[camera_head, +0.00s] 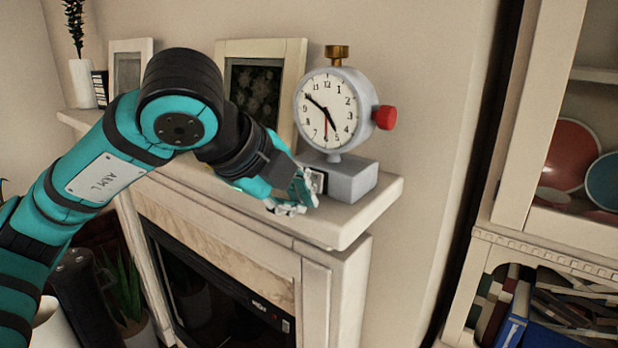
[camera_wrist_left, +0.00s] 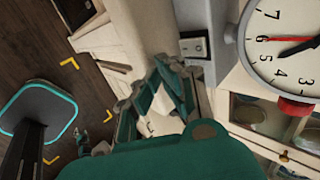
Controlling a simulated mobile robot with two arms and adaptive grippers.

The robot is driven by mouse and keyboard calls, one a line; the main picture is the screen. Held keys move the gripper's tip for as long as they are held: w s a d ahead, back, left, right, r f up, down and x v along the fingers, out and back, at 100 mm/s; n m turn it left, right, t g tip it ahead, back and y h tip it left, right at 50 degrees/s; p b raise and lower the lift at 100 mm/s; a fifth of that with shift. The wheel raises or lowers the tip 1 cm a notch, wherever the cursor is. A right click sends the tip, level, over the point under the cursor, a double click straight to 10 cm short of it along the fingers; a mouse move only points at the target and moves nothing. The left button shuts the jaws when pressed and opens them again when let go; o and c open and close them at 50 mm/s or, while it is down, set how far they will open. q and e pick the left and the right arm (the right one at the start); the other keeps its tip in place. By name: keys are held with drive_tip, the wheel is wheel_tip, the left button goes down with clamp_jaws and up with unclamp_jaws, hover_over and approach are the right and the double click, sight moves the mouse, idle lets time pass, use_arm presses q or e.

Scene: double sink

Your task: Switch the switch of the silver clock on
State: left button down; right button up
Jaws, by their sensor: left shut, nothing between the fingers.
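The silver clock (camera_head: 357,105) stands on the right end of the mantel, with a white dial, a brass knob on top and a red knob at its side. Its grey block base (camera_head: 352,181) carries a small switch (camera_head: 319,181), partly hidden behind my fingers. In the left wrist view the switch (camera_wrist_left: 194,47) shows as a dark-framed plate with a light panel on the base; its position is too small to tell. My left gripper (camera_head: 304,197) is shut and empty, close in front of the switch side; contact cannot be told. My right gripper is not in view.
The mantel (camera_head: 345,232) ends just right of the clock. Picture frames (camera_head: 262,88) stand left of and behind it, close to my arm. A fireplace (camera_head: 205,290) is below. A cabinet with plates (camera_head: 567,155) and books stands at the right.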

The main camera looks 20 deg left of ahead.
sight(323, 197)
use_arm(q)
drive_tip(key=shift+w+d+r+p, duration=0.1)
drive_tip(key=shift+w+d+p, duration=0.15)
drive_tip(key=shift+w, duration=0.3)
drive_tip(key=shift+w+d+r+p, duration=0.15)
drive_tip(key=shift+w+p, duration=0.1)
drive_tip(key=shift+w, duration=0.25)
drive_tip(key=shift+w+d+f, duration=0.2)
drive_tip(key=shift+w+f, duration=0.1)
drive_tip(key=shift+w, duration=0.1)
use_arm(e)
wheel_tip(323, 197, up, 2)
use_arm(q)
drive_tip(key=b, duration=0.2)
drive_tip(key=f+t+b, duration=0.1)
drive_tip(key=b, duration=0.2)
drive_tip(key=shift+w+d+f, duration=0.1)
drive_tip(key=shift+w+f, duration=0.05)
drive_tip(key=shift+w, duration=0.15)
drive_tip(key=shift+r+p, duration=0.3)
drive_tip(key=shift+r, duration=0.2)
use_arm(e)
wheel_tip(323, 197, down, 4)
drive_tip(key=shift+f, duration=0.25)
use_arm(q)
drive_tip(key=shift+r, duration=0.1)
